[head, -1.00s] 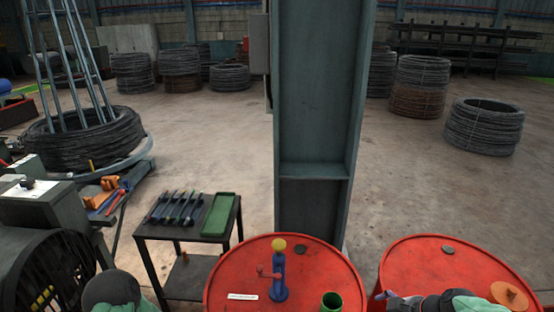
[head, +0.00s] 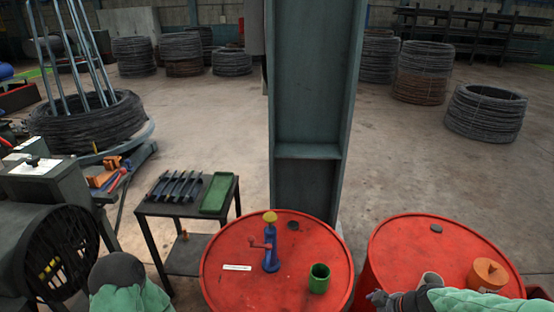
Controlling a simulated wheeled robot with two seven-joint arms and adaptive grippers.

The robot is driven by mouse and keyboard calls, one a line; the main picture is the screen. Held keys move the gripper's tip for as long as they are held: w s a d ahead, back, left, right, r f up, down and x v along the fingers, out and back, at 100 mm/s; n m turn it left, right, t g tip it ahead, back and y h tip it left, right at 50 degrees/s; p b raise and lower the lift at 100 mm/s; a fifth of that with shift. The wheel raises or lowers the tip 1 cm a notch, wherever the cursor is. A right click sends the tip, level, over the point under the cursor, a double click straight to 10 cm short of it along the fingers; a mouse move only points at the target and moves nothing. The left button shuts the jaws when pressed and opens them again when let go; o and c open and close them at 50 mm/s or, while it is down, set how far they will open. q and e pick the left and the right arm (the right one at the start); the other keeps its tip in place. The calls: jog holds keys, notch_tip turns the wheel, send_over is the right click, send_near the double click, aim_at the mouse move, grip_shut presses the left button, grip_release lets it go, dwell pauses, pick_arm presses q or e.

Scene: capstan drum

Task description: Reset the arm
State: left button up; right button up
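My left arm shows only as a grey and green link (head: 125,285) at the bottom left; its gripper is out of view. My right arm (head: 440,296) comes in at the bottom right, low in front of the right red drum (head: 420,235). The dark end of the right arm (head: 382,298) points left, and its fingers are too unclear to read. I see nothing held in it. On the middle red drum (head: 225,258) stand a blue post with a yellow knob and red handle (head: 271,250) and a green cup (head: 319,278). Both stand upright, apart from my arms.
An orange round part (head: 488,275) sits on the right drum, close to my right arm. A dark side table (head: 155,208) holds several dark bars and a green tray (head: 216,193). A steel column (head: 310,110) rises behind the middle drum. Wire coils (head: 486,112) stand farther back.

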jog(key=s+a+f+m+g, duration=0.1)
jog(key=s+a+f, duration=0.3)
jog(key=f, duration=0.4)
jog(key=s+a+f+m+g+b, duration=0.1)
jog(key=s+a+f+m, duration=0.3)
jog(key=f, duration=0.5)
jog(key=s+a+f+m+g+b, duration=0.1)
jog(key=s+a+f+m, duration=0.1)
jog(key=s+a+f, duration=0.3)
jog(key=a+f, duration=0.3)
jog(key=f, duration=0.1)
jog(key=shift+s+f+m+g, duration=0.25)
jog(key=shift+s+m+g, duration=0.05)
jog(key=shift+s+g, duration=0.1)
